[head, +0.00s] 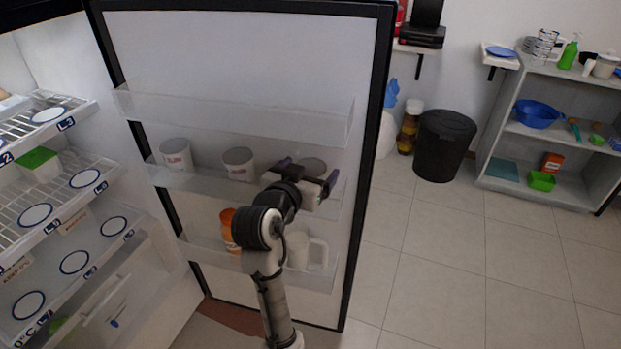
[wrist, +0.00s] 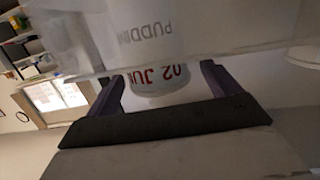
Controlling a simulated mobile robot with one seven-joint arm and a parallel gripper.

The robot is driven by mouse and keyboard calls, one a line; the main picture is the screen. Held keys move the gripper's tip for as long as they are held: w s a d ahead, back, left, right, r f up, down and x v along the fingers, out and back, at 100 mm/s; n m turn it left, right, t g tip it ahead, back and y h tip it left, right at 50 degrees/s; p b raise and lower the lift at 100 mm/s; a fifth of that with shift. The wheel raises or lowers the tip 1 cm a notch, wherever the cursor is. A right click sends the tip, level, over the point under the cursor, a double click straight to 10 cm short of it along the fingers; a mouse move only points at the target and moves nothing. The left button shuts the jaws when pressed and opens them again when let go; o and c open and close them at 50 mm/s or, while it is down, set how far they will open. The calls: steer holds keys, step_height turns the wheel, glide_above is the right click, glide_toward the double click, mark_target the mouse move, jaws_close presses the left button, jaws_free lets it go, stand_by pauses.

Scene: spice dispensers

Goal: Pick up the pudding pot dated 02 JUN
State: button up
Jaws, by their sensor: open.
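A white pudding pot (wrist: 150,82) with red lettering "02 JUN" and grey "PUDDIN…" shows in the wrist view, seen partly through a clear shelf wall. My gripper (wrist: 161,85) is open, with one dark finger on each side of the pot in the picture; I cannot tell whether they touch it. In the head view my gripper (head: 303,176) is at the right pot (head: 313,164) on the middle door shelf and hides most of it. Two more white pots, a left one (head: 175,156) and a middle one (head: 238,163), stand on that shelf; their dates are too small to read.
The clear middle shelf wall (head: 205,187) runs along the open fridge door. An orange-capped jar (head: 228,228) and a white mug (head: 312,253) stand on the lower door shelf. Fridge shelves with ringed spots are at left. Floor at right (head: 440,260) is clear.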

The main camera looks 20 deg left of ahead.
steer(key=shift+w+f, duration=0.15)
steer(key=shift+w, duration=0.5)
steer(key=c, duration=1.2)
